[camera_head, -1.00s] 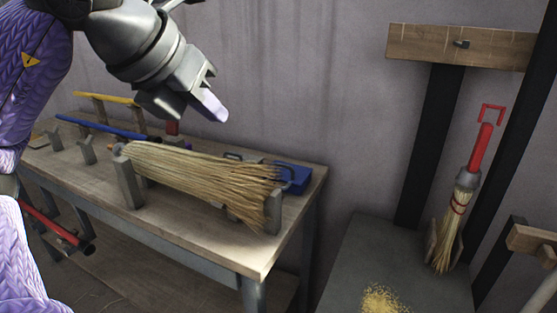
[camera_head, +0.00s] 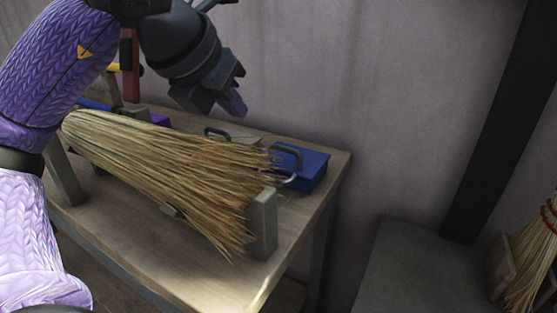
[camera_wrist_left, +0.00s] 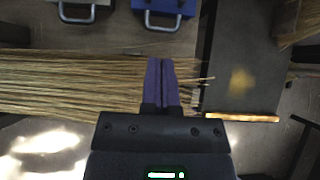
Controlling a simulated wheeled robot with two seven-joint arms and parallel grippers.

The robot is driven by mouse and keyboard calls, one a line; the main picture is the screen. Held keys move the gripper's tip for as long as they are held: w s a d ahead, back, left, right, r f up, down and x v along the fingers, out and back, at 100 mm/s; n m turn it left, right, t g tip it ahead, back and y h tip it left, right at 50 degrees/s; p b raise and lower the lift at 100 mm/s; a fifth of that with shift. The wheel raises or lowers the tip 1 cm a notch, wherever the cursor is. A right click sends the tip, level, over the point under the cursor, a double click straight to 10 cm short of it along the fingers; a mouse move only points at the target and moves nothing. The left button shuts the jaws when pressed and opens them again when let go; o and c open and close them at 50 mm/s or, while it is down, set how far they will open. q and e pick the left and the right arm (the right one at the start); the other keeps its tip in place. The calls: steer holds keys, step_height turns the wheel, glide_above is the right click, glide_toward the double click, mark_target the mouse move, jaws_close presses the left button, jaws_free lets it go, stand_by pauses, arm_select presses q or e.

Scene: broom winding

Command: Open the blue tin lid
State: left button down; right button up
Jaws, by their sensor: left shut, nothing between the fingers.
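The blue tin (camera_head: 305,168) sits at the far right end of the workbench, near the wall, with a grey handle on its near side. Its lid looks shut. In the left wrist view the blue tin (camera_wrist_left: 165,5) is cut off at the top edge, with its handle below it. My left gripper (camera_head: 236,103) is in the air above and to the left of the tin, apart from it. In the left wrist view its purple fingers (camera_wrist_left: 161,80) are together with nothing between them. My right gripper is not seen.
A large straw broom bundle (camera_head: 165,165) lies on the workbench (camera_head: 165,265) between wooden posts, in front of the tin. A grey tin (camera_head: 232,145) with a handle stands left of the blue one. Another broom (camera_head: 535,255) stands at the right.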

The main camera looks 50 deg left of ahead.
arm_select(q)
steer(key=b, duration=0.4)
glide_toward(283, 161)
steer(key=x, duration=0.5)
steer(key=shift+s+f, duration=0.15)
steer(key=shift+f, duration=0.15)
steer(key=shift+w+f, duration=0.2)
steer(key=shift+w, duration=0.1)
steer(key=shift+r, duration=0.2)
